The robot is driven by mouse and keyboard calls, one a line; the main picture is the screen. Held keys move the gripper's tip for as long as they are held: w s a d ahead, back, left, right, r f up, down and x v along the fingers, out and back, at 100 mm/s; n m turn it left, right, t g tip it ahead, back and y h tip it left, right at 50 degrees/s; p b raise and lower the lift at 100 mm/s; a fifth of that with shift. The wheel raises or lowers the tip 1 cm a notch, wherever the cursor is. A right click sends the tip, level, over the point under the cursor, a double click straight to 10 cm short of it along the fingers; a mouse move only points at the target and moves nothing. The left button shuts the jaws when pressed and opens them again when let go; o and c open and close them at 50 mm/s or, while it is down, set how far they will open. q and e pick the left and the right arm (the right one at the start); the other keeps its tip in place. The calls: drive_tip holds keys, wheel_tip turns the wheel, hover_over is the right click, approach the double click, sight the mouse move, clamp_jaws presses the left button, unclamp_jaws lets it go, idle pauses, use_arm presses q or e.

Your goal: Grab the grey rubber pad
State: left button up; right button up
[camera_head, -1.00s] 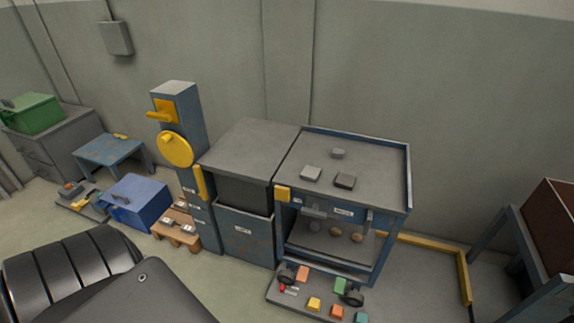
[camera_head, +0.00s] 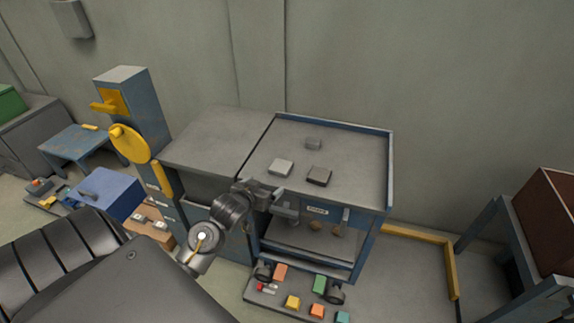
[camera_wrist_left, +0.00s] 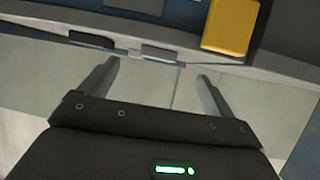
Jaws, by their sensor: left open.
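I cannot tell for sure which is the rubber pad. My left gripper (camera_head: 290,205) is at the cart's front left, nearer to me than the blocks and apart from them. In the left wrist view its two fingers (camera_wrist_left: 158,72) are spread with nothing between them. My right gripper is not in view.
A grey-topped cabinet (camera_head: 215,142) adjoins the cart's left side. The cart top has a raised blue rim. A low tray (camera_head: 265,297) with coloured blocks lies below. A yellow part (camera_wrist_left: 228,28) is close beyond my left fingers. The cart top's right part is clear.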

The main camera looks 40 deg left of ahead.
sight(277, 171)
use_arm(q)
drive_tip(key=x, duration=0.3)
drive_tip(key=r+x, duration=0.1)
drive_tip(key=x, duration=0.3)
drive_tip(key=w+r+x, duration=0.1)
drive_tip(key=x, duration=0.2)
drive_tip(key=shift+w+a+f+b, duration=0.1)
drive_tip(key=shift+a+b, duration=0.05)
drive_tip(key=shift+b, duration=0.2)
drive_tip(key=shift+t, duration=0.3)
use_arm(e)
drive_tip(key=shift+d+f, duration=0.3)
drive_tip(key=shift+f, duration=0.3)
use_arm(q)
drive_tip(key=c, duration=1.1)
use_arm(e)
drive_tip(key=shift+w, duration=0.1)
